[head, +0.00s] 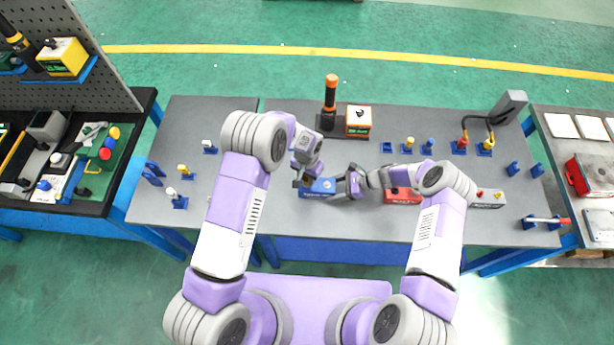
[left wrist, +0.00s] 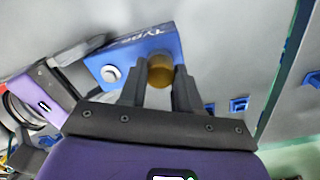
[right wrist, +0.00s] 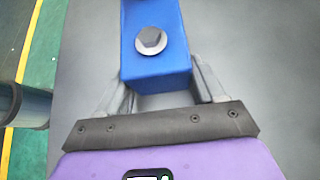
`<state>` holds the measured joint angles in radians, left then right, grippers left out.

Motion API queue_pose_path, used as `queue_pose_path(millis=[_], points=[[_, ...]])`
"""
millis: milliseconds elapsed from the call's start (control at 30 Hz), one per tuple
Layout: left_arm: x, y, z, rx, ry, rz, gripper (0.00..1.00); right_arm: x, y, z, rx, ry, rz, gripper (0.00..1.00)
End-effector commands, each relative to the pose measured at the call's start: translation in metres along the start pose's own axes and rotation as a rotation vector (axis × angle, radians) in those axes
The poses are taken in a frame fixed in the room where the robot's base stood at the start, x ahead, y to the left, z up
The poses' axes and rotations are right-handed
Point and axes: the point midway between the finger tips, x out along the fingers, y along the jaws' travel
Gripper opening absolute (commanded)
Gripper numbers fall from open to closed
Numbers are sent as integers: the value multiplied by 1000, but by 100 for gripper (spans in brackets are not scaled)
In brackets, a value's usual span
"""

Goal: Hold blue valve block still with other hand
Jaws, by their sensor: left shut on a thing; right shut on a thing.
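The blue valve block (head: 318,188) lies on the grey bench in front of my body, between my two grippers. My right gripper (head: 341,187) is shut on its right end; in the right wrist view the blue block (right wrist: 155,65) sits between the fingers, with a silver hex bolt (right wrist: 150,40) on top. My left gripper (head: 302,182) is at the block's left end. In the left wrist view its fingers are shut on a brass-coloured round fitting (left wrist: 160,71) at the end of the lettered blue block (left wrist: 128,52). The fitting's base is hidden.
A red block (head: 402,196) lies right of the blue one, partly behind my right arm. A grey block (head: 487,199) is farther right. An orange-topped black tool (head: 330,95) and an orange-black box (head: 358,121) stand behind. Small blue stands line the bench (head: 225,118).

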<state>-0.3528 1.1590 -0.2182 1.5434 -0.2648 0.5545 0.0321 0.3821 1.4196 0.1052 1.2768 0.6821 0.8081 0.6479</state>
Motion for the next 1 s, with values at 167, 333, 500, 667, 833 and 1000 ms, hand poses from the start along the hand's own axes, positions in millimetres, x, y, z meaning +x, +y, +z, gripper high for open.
queue_pose_path(millis=[167,333,500,667,833,1000], points=[[0,0,0,12,0,0,0,0,0,0,0,0,0,27],[0,-1,0,224,1,1,0,0,0,0,0,0,0,27],[0,0,0,210,1,-1,59,0,0,0,0,0,0,27],[0,0,0,208,0,-1,62,0,0,0,0,0,0,27],[0,0,0,207,0,0,62,0,0,0,0,0,0,27],[-2,0,0,207,0,0,62,0,0,0,0,0,0,27]])
